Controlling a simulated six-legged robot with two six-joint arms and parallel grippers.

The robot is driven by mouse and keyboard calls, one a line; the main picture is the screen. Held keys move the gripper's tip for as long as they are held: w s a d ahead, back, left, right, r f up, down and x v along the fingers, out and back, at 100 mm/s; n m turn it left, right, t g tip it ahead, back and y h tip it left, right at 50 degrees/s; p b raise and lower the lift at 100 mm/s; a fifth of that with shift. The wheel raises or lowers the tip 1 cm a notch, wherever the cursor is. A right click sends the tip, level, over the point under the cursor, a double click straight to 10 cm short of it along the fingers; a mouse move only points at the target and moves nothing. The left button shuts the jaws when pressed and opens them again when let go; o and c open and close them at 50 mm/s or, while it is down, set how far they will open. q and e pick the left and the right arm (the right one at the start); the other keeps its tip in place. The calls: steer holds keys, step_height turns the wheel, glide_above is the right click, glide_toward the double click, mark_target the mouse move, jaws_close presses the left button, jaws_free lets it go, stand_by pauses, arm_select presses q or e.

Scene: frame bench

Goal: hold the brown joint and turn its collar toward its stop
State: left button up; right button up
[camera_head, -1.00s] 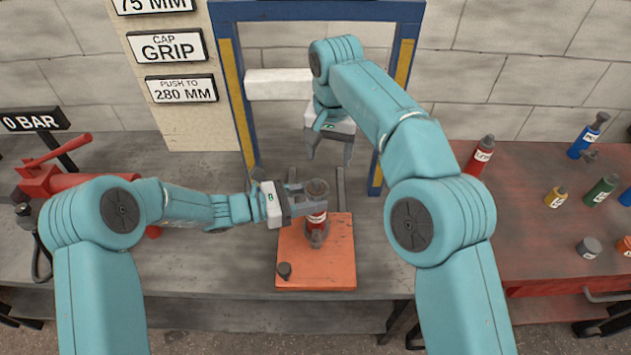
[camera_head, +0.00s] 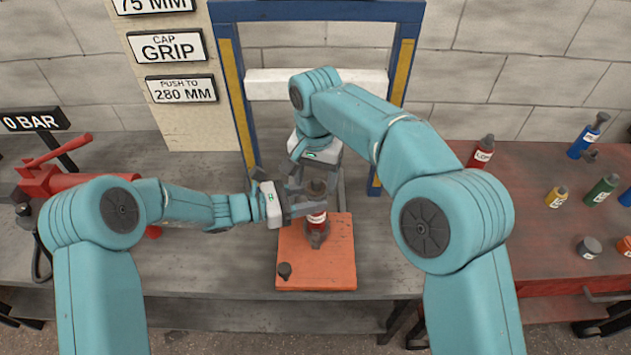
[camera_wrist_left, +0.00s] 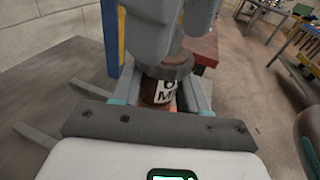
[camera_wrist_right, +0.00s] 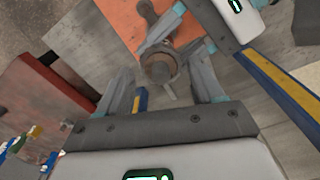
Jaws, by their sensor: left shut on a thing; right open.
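The brown joint (camera_head: 317,220) stands upright on the orange plate (camera_head: 340,270). Its body carries a white label, partly legible in the left wrist view (camera_wrist_left: 162,92). Its dark grey collar (camera_wrist_right: 160,66) is at the top. My left gripper (camera_head: 305,207) is shut on the joint's body from the left side. My right gripper (camera_wrist_right: 165,88) is open and points down from above, its fingers apart on either side of the collar in its wrist view. I cannot tell whether they touch the collar. In the head view, the right gripper (camera_head: 316,178) partly hides the collar.
A blue and yellow frame (camera_head: 240,100) stands behind the joint. A red pump (camera_head: 60,180) is at the left. Several bottles, including a red one (camera_head: 481,153), stand on the red bench (camera_head: 500,240) at the right.

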steer(key=shift+f, duration=0.95)
steer(key=c, duration=0.8)
